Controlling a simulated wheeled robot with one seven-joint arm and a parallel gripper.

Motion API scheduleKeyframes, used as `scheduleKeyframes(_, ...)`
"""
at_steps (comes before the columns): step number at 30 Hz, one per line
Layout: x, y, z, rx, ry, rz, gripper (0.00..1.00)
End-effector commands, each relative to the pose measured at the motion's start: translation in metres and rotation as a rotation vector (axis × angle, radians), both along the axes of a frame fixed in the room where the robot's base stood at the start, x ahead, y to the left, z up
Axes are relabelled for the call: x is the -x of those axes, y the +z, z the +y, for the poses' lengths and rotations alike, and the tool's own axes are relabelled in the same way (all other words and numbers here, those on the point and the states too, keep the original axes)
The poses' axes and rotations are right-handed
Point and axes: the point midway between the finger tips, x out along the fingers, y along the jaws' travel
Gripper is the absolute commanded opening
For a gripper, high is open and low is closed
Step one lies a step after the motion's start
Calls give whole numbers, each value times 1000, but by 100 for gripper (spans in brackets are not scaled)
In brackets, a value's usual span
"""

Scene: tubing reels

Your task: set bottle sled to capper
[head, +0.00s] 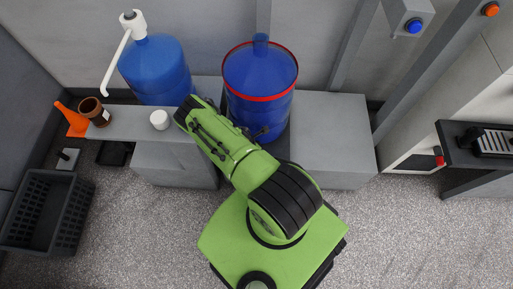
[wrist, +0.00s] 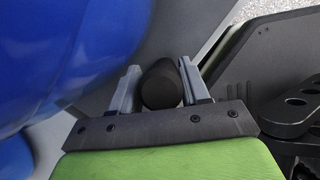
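A large blue bottle (head: 262,110) with a red ring round its top stands in a gap between grey blocks in the head view. A blue surface, seemingly of a bottle, fills the left of the wrist view (wrist: 60,55). My gripper (wrist: 161,78) has its two fingers apart, one on each side of a dark rounded knob (wrist: 161,88). Whether the fingers press on the knob or stand just clear of it I cannot tell. In the head view my green arm hides the gripper and the bottle's lower left. I cannot make out the sled or name the capper for certain.
Another blue bottle with a white pump (head: 155,65) stands at left. A white cup (head: 159,120), brown jar (head: 94,111) and orange cone-like item (head: 71,121) are nearby. A dark crate (head: 45,212) is on the floor. A blue-button box (head: 411,22) is upper right.

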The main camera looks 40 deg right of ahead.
Motion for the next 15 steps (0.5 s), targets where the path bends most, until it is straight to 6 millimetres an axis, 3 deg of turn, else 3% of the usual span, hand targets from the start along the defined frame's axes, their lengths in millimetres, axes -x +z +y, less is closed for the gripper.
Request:
scheduleKeyframes(7, -2, 12, 4, 1, 2, -2, 44)
scheduleKeyframes(15, -4, 83, 32, 0, 2, -3, 44)
